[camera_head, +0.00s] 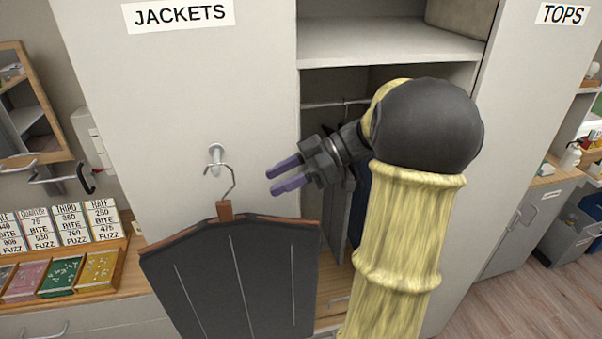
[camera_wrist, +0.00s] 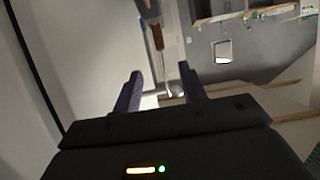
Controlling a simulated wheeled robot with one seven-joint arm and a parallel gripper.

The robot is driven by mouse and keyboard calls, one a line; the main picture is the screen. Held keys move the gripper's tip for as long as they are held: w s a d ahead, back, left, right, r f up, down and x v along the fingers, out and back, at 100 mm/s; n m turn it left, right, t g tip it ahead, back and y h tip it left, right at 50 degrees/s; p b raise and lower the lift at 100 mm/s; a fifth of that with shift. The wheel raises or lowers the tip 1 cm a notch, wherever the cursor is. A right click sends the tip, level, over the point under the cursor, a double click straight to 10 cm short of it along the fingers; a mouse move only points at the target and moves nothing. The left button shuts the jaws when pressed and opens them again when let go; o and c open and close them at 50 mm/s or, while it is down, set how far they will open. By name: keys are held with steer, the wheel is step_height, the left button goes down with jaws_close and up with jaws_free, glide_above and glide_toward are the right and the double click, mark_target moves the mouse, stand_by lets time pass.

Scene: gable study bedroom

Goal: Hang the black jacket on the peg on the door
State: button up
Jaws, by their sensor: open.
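The black jacket (camera_head: 235,275) hangs upright on a wooden hanger in front of the pale door (camera_head: 150,100) labelled JACKETS. The hanger's metal hook (camera_head: 232,180) is at the peg (camera_head: 216,158) and appears to rest over it. My gripper (camera_head: 271,181) is open and empty, just right of the hook and apart from it, fingers pointing left at the door. In the wrist view, the hook and wooden neck (camera_wrist: 157,38) show between and beyond my open fingers (camera_wrist: 161,70), with the peg (camera_wrist: 177,90) near them.
The open wardrobe right of the door has a shelf (camera_head: 385,42), a rail (camera_head: 335,104) and dark hanging clothes partly hidden by my arm. A second door labelled TOPS (camera_head: 562,14) stands at right. A wooden counter with small trays (camera_head: 60,278) is at left. Wood floor shows lower right.

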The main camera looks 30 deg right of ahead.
steer(key=v, duration=0.4)
steer(key=shift+d+r+b, duration=0.1)
steer(key=shift+d+b, duration=0.05)
steer(key=shift+b, duration=0.15)
